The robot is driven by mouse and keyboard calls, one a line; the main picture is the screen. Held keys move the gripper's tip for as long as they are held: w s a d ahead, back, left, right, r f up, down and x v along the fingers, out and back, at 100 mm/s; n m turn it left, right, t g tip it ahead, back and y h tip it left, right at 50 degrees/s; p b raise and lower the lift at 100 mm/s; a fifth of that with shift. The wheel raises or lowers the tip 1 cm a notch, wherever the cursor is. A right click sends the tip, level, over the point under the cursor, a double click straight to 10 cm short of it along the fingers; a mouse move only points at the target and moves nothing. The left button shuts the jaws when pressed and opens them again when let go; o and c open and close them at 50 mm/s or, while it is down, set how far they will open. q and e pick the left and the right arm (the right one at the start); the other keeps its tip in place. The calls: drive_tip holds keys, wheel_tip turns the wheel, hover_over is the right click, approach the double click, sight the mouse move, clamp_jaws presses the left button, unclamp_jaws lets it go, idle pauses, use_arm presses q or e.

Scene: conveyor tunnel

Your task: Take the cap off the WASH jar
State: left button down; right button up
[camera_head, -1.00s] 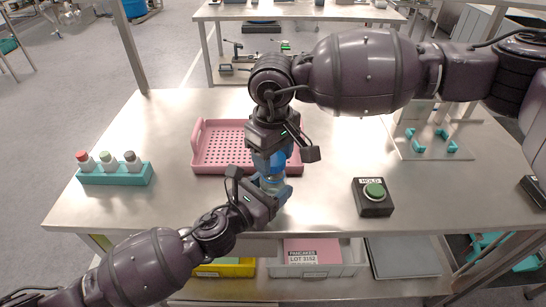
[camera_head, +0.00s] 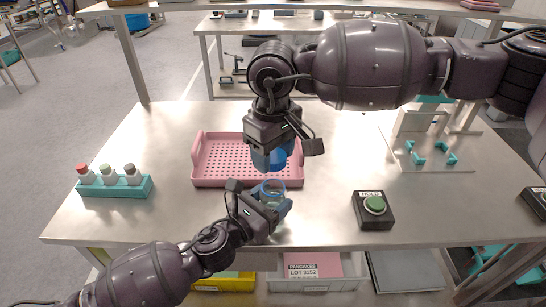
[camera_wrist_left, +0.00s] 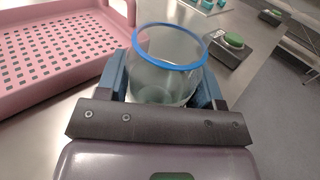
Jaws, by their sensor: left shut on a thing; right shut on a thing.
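A clear glass jar (camera_head: 272,188) stands open at the top, and its blue-edged rim and pale inside show in the left wrist view (camera_wrist_left: 165,80). No label on it is readable. My left gripper (camera_head: 273,204) is shut around the jar, with a blue finger on each side in the wrist view. My right gripper (camera_head: 269,160) is above the jar, pointing down, shut on a blue cap (camera_head: 279,157). A gap shows between the cap and the jar rim. The right fingers partly hide the cap.
A pink perforated tray (camera_head: 217,181) lies just behind the jar. A teal rack (camera_head: 115,188) with three small bottles stands at the left. A HOLD box with a green button (camera_head: 374,208) and a white fixture with teal brackets (camera_head: 432,160) are at the right.

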use_arm(q)
drive_tip(key=shift+c, duration=0.8)
unclamp_jaws()
